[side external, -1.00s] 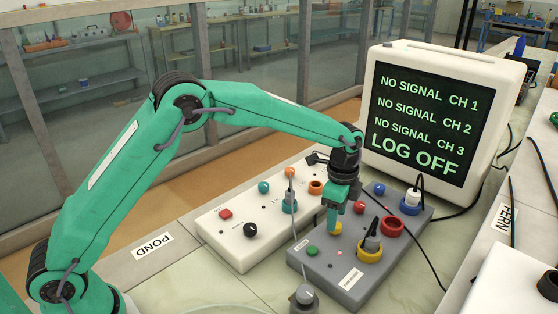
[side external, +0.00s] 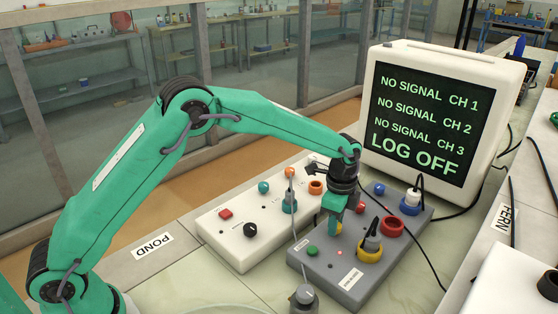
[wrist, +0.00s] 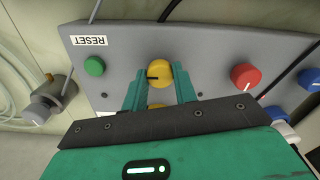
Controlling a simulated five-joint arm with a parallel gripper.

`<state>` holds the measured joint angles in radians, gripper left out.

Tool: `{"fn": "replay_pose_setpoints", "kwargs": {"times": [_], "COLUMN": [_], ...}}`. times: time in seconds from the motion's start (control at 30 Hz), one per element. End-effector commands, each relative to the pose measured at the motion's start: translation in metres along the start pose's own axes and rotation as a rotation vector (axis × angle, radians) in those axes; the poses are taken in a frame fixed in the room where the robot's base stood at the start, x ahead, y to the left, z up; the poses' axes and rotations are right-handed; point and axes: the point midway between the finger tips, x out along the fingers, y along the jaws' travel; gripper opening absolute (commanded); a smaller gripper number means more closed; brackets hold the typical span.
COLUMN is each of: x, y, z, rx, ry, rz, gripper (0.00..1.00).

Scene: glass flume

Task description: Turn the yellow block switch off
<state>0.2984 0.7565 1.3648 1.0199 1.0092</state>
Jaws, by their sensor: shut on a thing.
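In the side view my gripper (side external: 334,225) reaches straight down to the panel and hides most of the knob. The screen (side external: 430,120) reads NO SIGNAL for CH 1, CH 2 and CH 3, and LOG OFF.
A green button (wrist: 95,66) and a red knob (wrist: 245,77) flank the switch. A yellow socket (side external: 370,253) with a black plug and a red socket (side external: 392,226) are close by. A white panel (side external: 238,250) stands to the left. Cables cross the bench.

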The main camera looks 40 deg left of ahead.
Motion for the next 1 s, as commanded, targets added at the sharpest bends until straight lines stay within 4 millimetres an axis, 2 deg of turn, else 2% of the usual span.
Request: {"fn": "replay_pose_setpoints", "kwargs": {"times": [0.27,0.47,1.0], "x": [-0.0006,-0.0008,-0.0011], "y": [0.0004,0.0003,0.0004], "z": [-0.0002,-0.0003,-0.0005], "rx": [-0.048,-0.147,-0.619], "ry": [-0.001,-0.001,0.0], "rz": [0.001,0.001,0.0], "gripper": [0.05,0.05,0.05]}}
